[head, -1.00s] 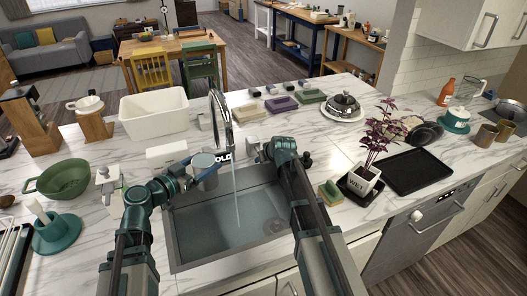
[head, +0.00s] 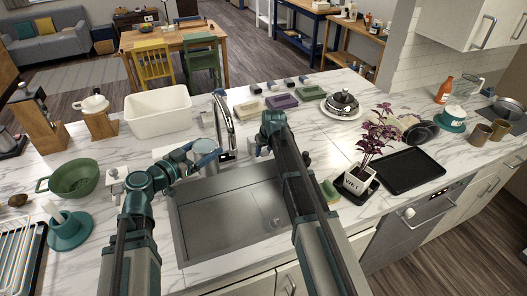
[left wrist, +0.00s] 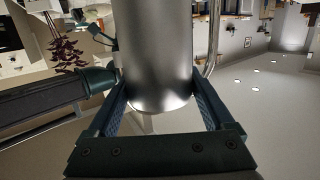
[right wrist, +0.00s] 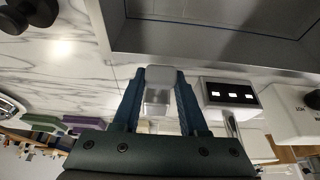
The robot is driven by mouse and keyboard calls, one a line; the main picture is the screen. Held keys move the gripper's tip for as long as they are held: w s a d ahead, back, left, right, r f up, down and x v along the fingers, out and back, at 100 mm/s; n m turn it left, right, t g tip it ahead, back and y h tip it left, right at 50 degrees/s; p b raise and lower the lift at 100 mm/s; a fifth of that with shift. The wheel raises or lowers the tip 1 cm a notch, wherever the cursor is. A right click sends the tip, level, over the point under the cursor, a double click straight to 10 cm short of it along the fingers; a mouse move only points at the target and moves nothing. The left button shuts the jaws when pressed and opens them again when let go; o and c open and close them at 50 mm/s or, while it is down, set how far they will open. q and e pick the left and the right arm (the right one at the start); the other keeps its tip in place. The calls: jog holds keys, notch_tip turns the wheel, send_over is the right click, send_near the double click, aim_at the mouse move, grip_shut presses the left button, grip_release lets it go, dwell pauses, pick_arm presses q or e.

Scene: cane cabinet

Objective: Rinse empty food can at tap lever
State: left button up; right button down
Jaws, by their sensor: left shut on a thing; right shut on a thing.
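The grey metal food can (head: 206,153) is between the fingers of my left gripper (head: 186,158), above the back left of the sink (head: 225,210) and close to the tap (head: 227,118). The left wrist view shows the can (left wrist: 155,55) between both fingers (left wrist: 158,100). My right gripper (head: 260,147) is at the tap lever, right of the tap. In the right wrist view, its fingers (right wrist: 160,88) are shut on the pale lever (right wrist: 158,100). No water stream shows, and the basin floor and drain are visible. The can's inside is not clear.
A white tub (head: 158,113) stands behind the sink at left. A green colander (head: 74,178) and a dish rack (head: 18,255) are at left. A potted plant (head: 360,180) and black tray (head: 411,173) stand right of the sink.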

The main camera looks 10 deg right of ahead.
jog(key=shift+c, duration=2.2)
grip_release()
pick_arm(q)
jog(key=shift+r, duration=0.1)
pick_arm(e)
jog(key=shift+r, duration=0.1)
pick_arm(q)
notch_tip(320, 180, up, 11)
jog(key=p, duration=1.1)
pick_arm(e)
jog(key=v, duration=1.1)
jog(key=shift+r, duration=0.4)
jog(key=shift+s+f, duration=0.1)
jog(key=shift+s, duration=0.1)
